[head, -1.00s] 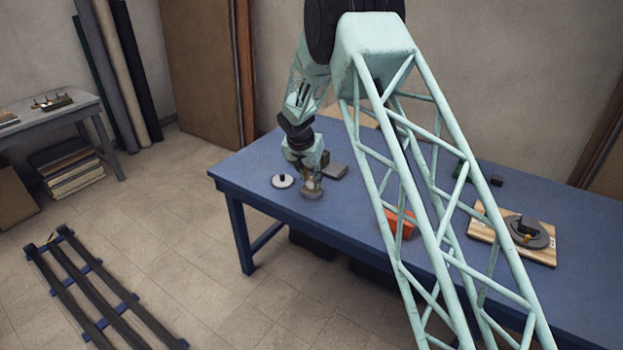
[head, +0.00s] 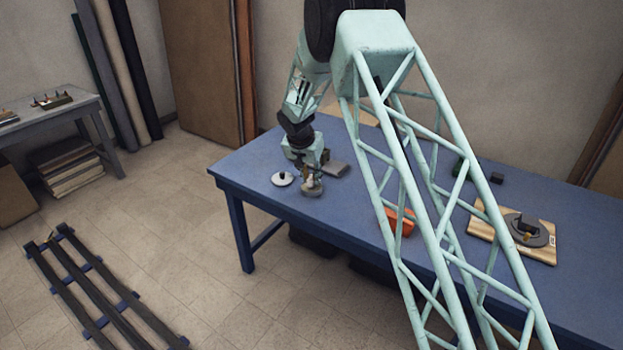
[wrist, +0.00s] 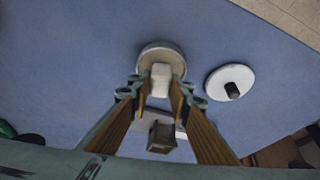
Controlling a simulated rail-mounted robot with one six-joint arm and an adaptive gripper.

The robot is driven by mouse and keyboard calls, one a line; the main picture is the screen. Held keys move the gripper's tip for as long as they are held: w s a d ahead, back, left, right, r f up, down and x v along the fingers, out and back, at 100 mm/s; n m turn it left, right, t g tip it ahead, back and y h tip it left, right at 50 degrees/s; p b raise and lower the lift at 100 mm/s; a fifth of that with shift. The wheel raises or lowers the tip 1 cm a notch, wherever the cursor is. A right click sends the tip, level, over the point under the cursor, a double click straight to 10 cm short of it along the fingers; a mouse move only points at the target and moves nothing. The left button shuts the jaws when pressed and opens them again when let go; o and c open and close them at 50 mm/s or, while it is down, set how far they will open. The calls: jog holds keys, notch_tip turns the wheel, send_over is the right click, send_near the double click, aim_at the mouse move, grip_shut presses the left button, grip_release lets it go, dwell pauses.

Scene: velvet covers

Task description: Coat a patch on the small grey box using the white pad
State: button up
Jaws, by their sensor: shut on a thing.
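My gripper (wrist: 159,92) is shut on a white pad (wrist: 161,78), a pale block between its fingertips. The pad overlaps a round shallow dish (wrist: 150,52) with a pale rim in the wrist view. I cannot tell whether the pad touches its contents. In the head view my gripper (head: 311,177) is low over the blue table, near its left front edge. The small grey box (head: 337,169) lies flat just behind and right of the gripper.
A white disc with a black knob (wrist: 217,82) lies beside the dish; it is left of my gripper in the head view (head: 281,180). An orange object (head: 404,222) and a wooden board with a grey ring (head: 485,236) are farther right on the table (head: 262,150).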

aim_at(311, 177)
jog(key=shift+s+f+b, duration=0.1)
jog(key=shift+f+b, duration=0.55)
jog(key=shift+b, duration=0.25)
dwell(3.9)
jog(key=shift+r, duration=0.15)
jog(key=shift+r+p, duration=0.85)
jog(key=shift+r, duration=2.6)
jog(key=shift+a, duration=0.1)
